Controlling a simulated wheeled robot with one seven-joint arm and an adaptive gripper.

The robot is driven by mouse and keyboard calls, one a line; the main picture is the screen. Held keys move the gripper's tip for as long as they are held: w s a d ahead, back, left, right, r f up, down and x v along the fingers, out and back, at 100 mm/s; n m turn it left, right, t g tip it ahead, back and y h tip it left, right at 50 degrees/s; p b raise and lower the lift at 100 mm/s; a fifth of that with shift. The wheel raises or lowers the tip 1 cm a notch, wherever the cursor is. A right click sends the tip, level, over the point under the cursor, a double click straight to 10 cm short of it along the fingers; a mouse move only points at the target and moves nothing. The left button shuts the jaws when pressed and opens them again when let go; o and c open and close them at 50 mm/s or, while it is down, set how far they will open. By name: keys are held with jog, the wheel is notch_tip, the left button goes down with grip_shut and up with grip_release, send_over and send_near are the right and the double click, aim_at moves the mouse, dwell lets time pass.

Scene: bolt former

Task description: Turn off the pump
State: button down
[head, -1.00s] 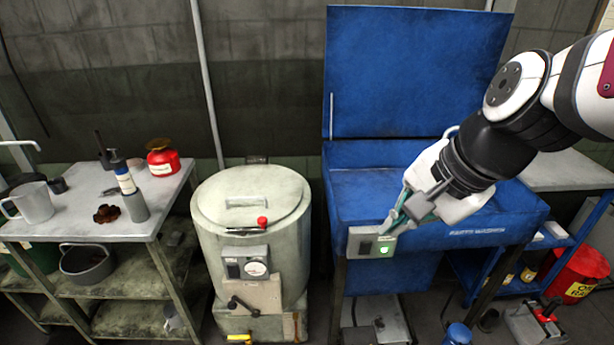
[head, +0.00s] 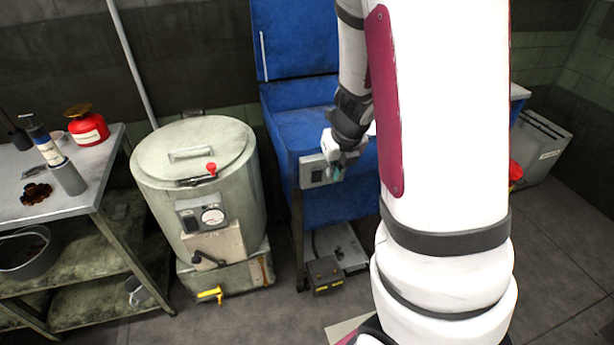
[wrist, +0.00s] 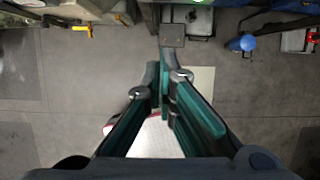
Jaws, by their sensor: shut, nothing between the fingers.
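The blue parts washer (head: 300,130) stands behind my arm in the head view, its lid raised. A grey switch box (head: 312,172) is on its front, with a dark switch on its left part. My gripper (head: 337,173) is at the right part of this box and covers it, so the green light's state is hidden. I cannot tell whether the fingers touch the box. In the wrist view my gripper (wrist: 165,72) is shut and empty, its teal fingers together above the floor. The switch box is not clear there.
A round grey tank (head: 200,185) with a gauge stands left of the washer. A metal workbench (head: 90,190) is farther left, with a red can (head: 88,130) on it. A dark pedal box (head: 325,272) sits on the floor below the washer. Open floor lies at right.

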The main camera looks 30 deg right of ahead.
aim_at(321, 177)
jog(key=shift+f, duration=0.15)
jog(key=shift+w+d+f+b, duration=0.35)
jog(key=shift+w+f+b, duration=0.6)
jog(key=shift+w+f, duration=0.4)
jog(key=shift+w+d+f+b, duration=0.35)
jog(key=shift+w+f+b, duration=0.7)
jog(key=shift+f, duration=0.5)
jog(key=shift+w+d+f+b, duration=0.35)
jog(key=shift+w+f+b, duration=0.55)
jog(key=shift+w+f, duration=0.45)
jog(key=shift+s+f, duration=0.1)
jog(key=shift+s, duration=0.05)
